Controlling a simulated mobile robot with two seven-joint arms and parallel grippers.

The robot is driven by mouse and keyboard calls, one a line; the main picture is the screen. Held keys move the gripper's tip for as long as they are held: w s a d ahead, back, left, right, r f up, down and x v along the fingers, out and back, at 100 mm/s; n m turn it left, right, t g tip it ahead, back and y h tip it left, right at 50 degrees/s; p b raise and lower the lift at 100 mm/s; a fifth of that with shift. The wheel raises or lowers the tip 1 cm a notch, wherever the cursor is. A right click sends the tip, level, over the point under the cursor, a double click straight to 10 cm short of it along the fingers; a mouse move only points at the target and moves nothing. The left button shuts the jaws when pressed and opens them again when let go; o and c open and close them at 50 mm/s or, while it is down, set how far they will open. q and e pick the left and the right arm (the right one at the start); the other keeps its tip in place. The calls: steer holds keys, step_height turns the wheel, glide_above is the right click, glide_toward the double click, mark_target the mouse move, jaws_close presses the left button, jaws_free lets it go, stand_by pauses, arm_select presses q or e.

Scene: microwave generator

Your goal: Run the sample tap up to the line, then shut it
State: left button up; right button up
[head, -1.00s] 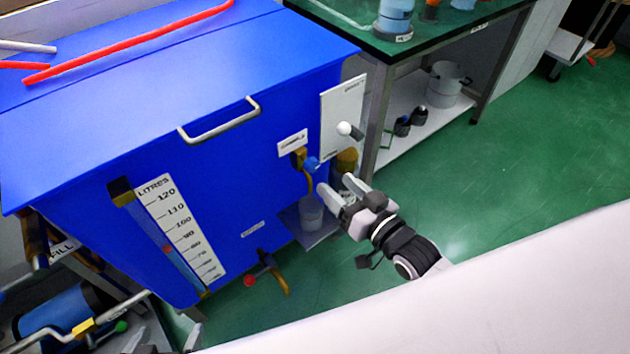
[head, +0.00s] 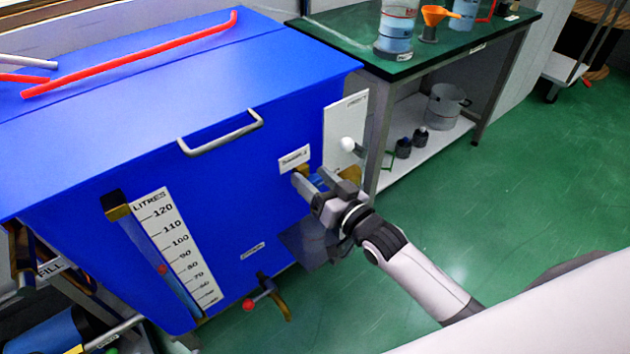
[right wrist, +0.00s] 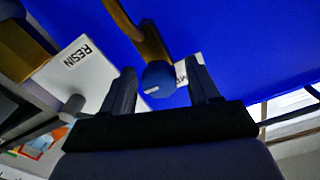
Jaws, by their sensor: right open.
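The sample tap is on the front of the blue tank (head: 235,190), below its label (head: 294,159). In the head view my right gripper mostly covers it. In the right wrist view its blue knob (right wrist: 158,78) sits between the two fingers, with the brass body (right wrist: 145,32) behind. My right gripper (head: 314,186) is open around the knob, and I see gaps on both sides. The small shelf (head: 298,240) below the tap is partly visible; the cup on it is hidden behind my gripper. My left gripper is not in view.
A second brass tap with a red knob (head: 248,304) is low on the tank. A litres scale (head: 178,245) stands to its left. A white panel with a round knob (head: 347,144) is just right of the sample tap. A green-topped bench (head: 350,45) stands behind.

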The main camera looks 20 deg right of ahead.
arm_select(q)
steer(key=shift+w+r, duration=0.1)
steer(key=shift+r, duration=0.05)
arm_select(e)
steer(key=c, duration=1)
steer(key=shift+r+n+p, duration=0.2)
steer(key=shift+n+p, duration=0.2)
steer(key=shift+p, duration=0.05)
steer(key=shift+c, duration=0.2)
steer(key=shift+n+p, duration=0.45)
steer(key=shift+n, duration=0.15)
steer(key=shift+n+p, duration=0.35)
steer(key=shift+n, duration=0.85)
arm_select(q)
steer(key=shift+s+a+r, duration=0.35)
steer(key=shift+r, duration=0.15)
arm_select(e)
steer(key=shift+a, duration=0.1)
